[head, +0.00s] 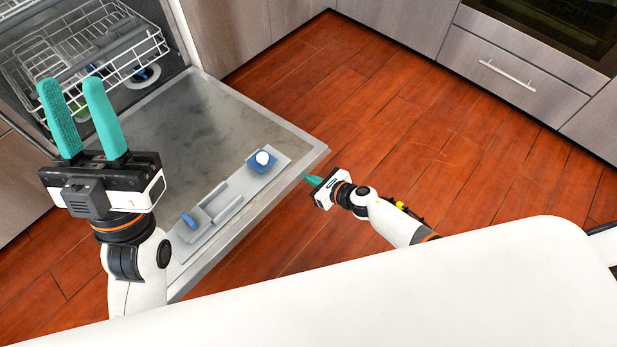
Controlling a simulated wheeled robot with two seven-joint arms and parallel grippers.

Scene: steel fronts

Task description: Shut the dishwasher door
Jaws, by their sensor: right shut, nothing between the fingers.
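The dishwasher door (212,125) is lowered open, with its steel inner face up and a detergent dispenser (225,201) on it. The dishwasher's wire rack (97,62) shows inside the cavity at upper left. My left gripper (75,92) is raised over the left part of the door, its two teal fingers apart and nothing between them. It hides part of the door and rack. My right gripper (312,180) is at the door's outer right corner, low near the floor. Its teal fingers are together and empty, with the tips close to the door edge; I cannot tell whether they touch.
Wooden floor (420,130) is clear to the right of the door. Grey cabinet fronts (395,30) and a drawer with a bar handle (507,74) line the back, with a dark oven front (560,30) at upper right.

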